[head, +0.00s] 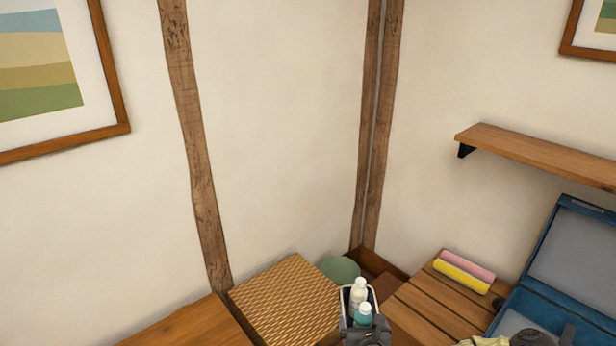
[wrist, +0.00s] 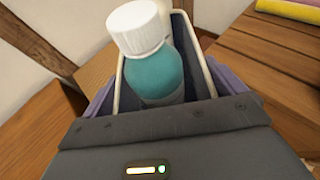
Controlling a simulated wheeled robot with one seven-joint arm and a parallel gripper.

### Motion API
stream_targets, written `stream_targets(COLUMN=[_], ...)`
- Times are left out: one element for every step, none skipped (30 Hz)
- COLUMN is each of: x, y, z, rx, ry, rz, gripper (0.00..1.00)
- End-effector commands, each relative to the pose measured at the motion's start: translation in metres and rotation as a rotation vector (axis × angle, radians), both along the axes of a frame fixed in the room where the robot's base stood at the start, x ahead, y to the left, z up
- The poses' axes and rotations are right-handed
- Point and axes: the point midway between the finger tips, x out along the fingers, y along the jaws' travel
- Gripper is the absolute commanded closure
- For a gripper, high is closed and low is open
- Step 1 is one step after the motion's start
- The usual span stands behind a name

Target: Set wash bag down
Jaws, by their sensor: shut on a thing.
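The wash bag (head: 346,301) is a small open-topped bag with a cream rim. A teal bottle with a white cap (head: 363,314) and a paler white-capped bottle (head: 358,291) stand up out of it. My gripper (head: 366,328) is at the near side of the bag, low in the head view, and is shut on it. In the wrist view, the bag's cream rim (wrist: 207,70) and the teal bottle (wrist: 155,65) fill the middle, close to my gripper. The bag's underside is hidden, so I cannot tell what it touches.
A woven box (head: 285,300) stands left of the bag, with a green round thing (head: 341,269) behind. Right is a slatted wooden surface (head: 425,303) with pink and yellow rolls (head: 463,271) and an open blue case (head: 545,299). A wall shelf (head: 540,155) juts out above.

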Motion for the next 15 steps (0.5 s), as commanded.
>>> stream_targets(x=[-0.001,-0.002,-0.003,-0.004,-0.004,-0.005,-0.006,-0.007,-0.008,-0.009,-0.010,-0.011,-0.012,-0.012,-0.013], y=[0.000,0.000,0.000,0.000,0.000,0.000,0.000,0.000,0.000,0.000,0.000,0.000,0.000,0.000,0.000], z=[0.021,0.026,0.033,0.039,0.044,0.051,0.057,0.062,0.069,0.075,0.080,0.087,0.093,0.098,0.105], rx=[0.000,0.000,0.000,0.000,0.000,0.000,0.000,0.000,0.000,0.000,0.000,0.000,0.000,0.000,0.000], ry=[-0.004,-0.004,-0.004,-0.004,-0.004,-0.004,-0.004,-0.004,-0.004,-0.004,-0.004,-0.004,-0.004,-0.004,-0.004], rz=[0.001,0.001,0.001,0.001,0.000,0.000,0.000,0.000,0.000,0.000,0.000,0.001,0.001,0.001,0.000], gripper=[0.34,0.34,0.34,0.34,0.34,0.34,0.34,0.34,0.34,0.34,0.34,0.34,0.34,0.34,0.34])
